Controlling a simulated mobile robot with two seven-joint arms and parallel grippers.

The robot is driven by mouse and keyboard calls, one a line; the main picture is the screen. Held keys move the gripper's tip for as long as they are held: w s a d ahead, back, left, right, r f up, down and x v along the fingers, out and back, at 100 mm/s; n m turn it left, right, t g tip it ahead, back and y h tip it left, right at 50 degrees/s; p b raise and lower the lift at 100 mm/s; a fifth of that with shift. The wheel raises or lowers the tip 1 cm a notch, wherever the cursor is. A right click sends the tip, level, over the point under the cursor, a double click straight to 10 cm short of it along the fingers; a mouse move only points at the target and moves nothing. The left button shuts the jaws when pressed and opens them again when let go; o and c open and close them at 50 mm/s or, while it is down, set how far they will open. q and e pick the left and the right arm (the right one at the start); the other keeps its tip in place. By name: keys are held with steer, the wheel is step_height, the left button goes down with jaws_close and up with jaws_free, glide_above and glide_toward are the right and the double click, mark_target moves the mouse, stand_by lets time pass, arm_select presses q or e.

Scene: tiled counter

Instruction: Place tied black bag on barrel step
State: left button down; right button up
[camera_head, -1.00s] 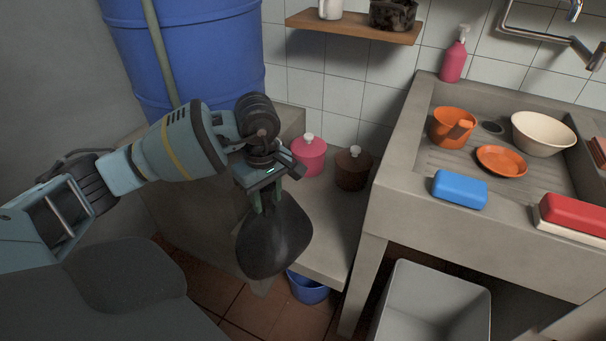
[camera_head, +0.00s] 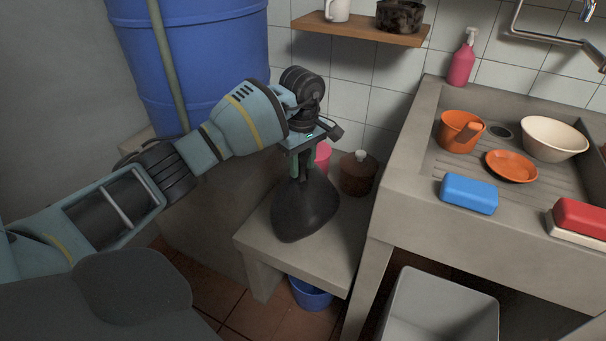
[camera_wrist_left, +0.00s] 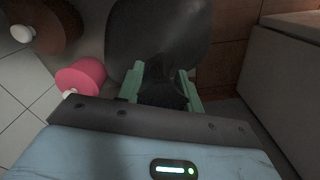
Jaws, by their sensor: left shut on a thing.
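The tied black bag (camera_head: 304,208) hangs below my left gripper (camera_head: 299,170), which is shut on its neck. The blue barrel (camera_head: 215,60) stands behind my left arm. My right gripper is not in view.
A pink jar (camera_head: 322,155) and a brown jar (camera_head: 358,172) stand behind the bag on the step. The sink unit (camera_head: 410,215) is to the right. A blue bucket (camera_head: 310,294) and a grey bin (camera_head: 440,310) are below. A wooden shelf (camera_head: 360,30) hangs above.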

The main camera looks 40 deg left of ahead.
mark_target(302, 174)
arm_select(q)
steer(key=shift+w, duration=0.15)
steer(key=shift+f, duration=1.65)
steer(key=shift+b, duration=0.3)
steer(key=shift+f, duration=0.2)
steer(key=c, duration=0.9)
jaws_free()
step_height(302, 174, up, 12)
steer(key=shift+r+p, duration=0.15)
steer(key=shift+p, duration=0.75)
